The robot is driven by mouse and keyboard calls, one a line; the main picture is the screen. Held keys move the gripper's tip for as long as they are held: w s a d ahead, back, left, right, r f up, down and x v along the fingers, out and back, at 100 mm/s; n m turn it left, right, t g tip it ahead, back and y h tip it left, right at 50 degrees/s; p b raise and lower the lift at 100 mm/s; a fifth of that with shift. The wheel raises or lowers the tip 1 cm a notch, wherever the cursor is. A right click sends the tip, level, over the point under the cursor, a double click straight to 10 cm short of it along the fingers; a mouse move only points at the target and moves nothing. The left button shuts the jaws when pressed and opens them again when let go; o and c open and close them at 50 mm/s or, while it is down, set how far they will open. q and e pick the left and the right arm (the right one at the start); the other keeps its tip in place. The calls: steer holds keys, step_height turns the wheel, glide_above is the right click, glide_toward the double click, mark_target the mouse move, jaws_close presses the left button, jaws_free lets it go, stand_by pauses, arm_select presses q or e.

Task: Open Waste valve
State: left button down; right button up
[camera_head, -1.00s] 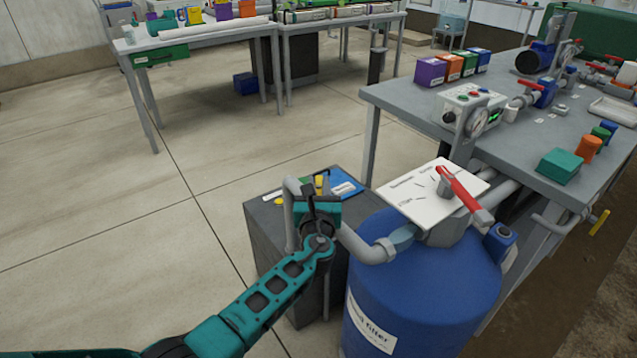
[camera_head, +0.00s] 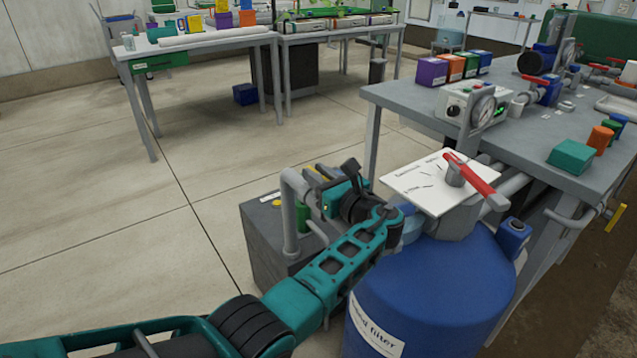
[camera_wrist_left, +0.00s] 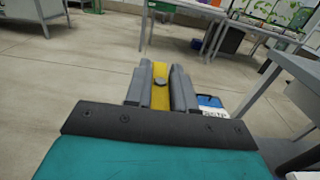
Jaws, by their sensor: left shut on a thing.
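A yellow valve handle with a round bolt (camera_wrist_left: 161,82) lies between the two grey fingers of my left gripper (camera_wrist_left: 162,72) in the left wrist view. The fingers are shut on it. In the head view my left gripper (camera_head: 328,181) is beside the grey bent pipe (camera_head: 290,215) left of the blue filter tank, and its wrist hides most of the handle. A blue-and-white label (camera_wrist_left: 210,106) shows right of the fingers in the wrist view; its text is unreadable. My right gripper is not in view.
The blue filter tank (camera_head: 430,290) has a white plate (camera_head: 415,185) and a red lever (camera_head: 470,175) on top. A grey box (camera_head: 262,240) stands under the pipe. A grey bench (camera_head: 410,95) with equipment is at right. Floor at left is clear.

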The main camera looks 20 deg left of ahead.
arm_select(q)
steer(key=shift+a+f, duration=0.1)
steer(key=shift+f, duration=0.1)
steer(key=c, duration=1)
jaws_free()
steer(key=shift+c, duration=0.2)
steer(key=p+v, duration=0.2)
steer(key=v, duration=1)
steer(key=shift+r, duration=0.1)
steer(key=shift+s+d, duration=0.2)
steer(key=shift+d, duration=0.25)
